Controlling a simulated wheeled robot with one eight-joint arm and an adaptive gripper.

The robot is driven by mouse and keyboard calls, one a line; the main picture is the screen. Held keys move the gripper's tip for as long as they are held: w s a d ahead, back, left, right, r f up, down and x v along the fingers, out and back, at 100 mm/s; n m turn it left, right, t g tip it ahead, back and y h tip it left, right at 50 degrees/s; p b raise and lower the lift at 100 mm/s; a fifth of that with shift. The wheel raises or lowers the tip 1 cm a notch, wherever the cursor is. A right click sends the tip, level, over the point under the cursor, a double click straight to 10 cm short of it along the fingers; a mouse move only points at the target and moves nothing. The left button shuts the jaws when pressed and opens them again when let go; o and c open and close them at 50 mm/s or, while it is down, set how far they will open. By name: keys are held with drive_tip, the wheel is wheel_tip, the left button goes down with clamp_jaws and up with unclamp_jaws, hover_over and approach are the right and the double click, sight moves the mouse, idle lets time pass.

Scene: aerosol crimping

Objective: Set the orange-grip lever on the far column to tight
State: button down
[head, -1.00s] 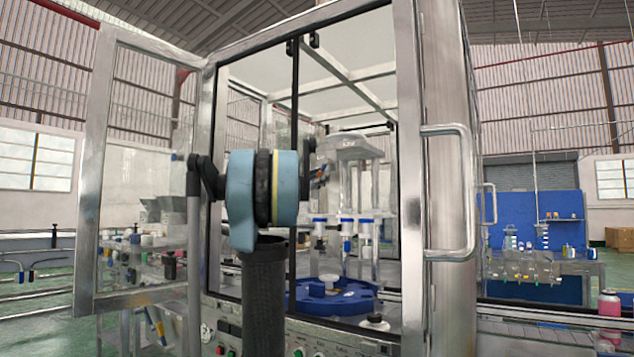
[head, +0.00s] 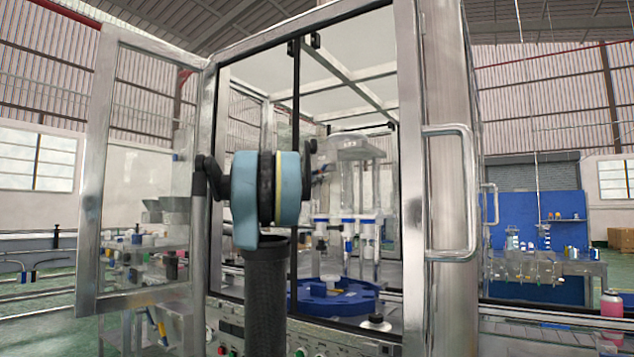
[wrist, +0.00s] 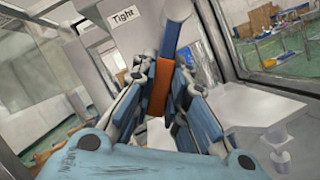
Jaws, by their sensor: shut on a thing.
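In the wrist view, the lever's orange grip (wrist: 158,90) lies between the two fingers of my gripper (wrist: 161,78), which is shut on it. A blue bar-like part (wrist: 173,32) shows just above the grip, in line with it. A white "Tight" label (wrist: 123,19) is on the grey column face, up and left of the grip. The lever's pivot is hidden or unclear. In the head view, my arm reaches into the machine cabinet, and my gripper and the lever cannot be made out clearly.
The cabinet has a metal frame, with an open glass door (head: 95,170) at left and a door handle (head: 470,195) at right. Inside, a blue turntable (head: 335,298) stands under a clear crimping head (head: 350,150). A pink can (head: 611,304) stands outside at far right.

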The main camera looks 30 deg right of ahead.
drive_tip(key=c, duration=1.6)
unclamp_jaws()
drive_tip(key=shift+a, duration=0.1)
drive_tip(key=v, duration=1.2)
drive_tip(key=shift+w, duration=0.1)
